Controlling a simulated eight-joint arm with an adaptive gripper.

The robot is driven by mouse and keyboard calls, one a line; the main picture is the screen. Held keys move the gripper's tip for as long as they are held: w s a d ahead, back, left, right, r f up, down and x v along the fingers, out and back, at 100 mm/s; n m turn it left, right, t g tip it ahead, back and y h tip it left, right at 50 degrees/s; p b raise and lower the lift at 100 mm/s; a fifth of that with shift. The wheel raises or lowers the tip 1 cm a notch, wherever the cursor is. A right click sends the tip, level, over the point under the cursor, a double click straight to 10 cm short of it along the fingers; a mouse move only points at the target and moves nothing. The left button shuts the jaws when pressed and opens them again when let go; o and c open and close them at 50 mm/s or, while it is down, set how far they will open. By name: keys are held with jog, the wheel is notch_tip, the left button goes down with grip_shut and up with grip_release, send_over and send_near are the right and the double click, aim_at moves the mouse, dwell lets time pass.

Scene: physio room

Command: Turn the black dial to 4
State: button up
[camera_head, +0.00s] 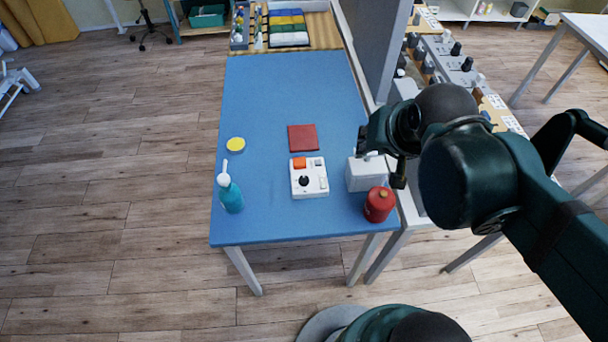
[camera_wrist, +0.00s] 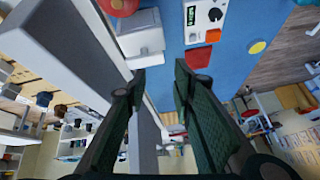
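The black dial (camera_head: 304,181) sits on a white control box (camera_head: 318,191) on the blue table. The box also carries an orange part at its upper left and pale parts on its right side. The black dial also shows in the wrist view (camera_wrist: 215,14), near the top, on the white box (camera_wrist: 199,30) beside a dark display with green marks. My gripper (camera_head: 376,146) is in the air at the table's right side, to the right of the box and apart from it. In the wrist view my gripper (camera_wrist: 158,82) has its two fingers spread with nothing between them. The dial's setting is too small to read.
On the blue table (camera_head: 285,95) are a teal pump bottle (camera_head: 230,194), a yellow disc (camera_head: 236,144), a red square (camera_head: 303,138), a white-grey box (camera_head: 368,174) and a red canister (camera_head: 379,205). A grey upright panel (camera_head: 377,40) stands along the right edge.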

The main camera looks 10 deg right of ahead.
jog(key=w+a+m+g+p, duration=0.1)
jog(key=w+a+m, duration=0.15)
jog(key=m, duration=0.25)
jog(key=m+g+p, duration=0.4)
jog(key=m+g, duration=0.1)
jog(key=m, duration=1.5)
send_over(304, 179)
jog(key=shift+f, duration=5.15)
jog(key=shift+f, duration=0.1)
jog(key=shift+f+b, duration=0.85)
jog(key=shift+f, duration=2.95)
jog(key=c, duration=0.6)
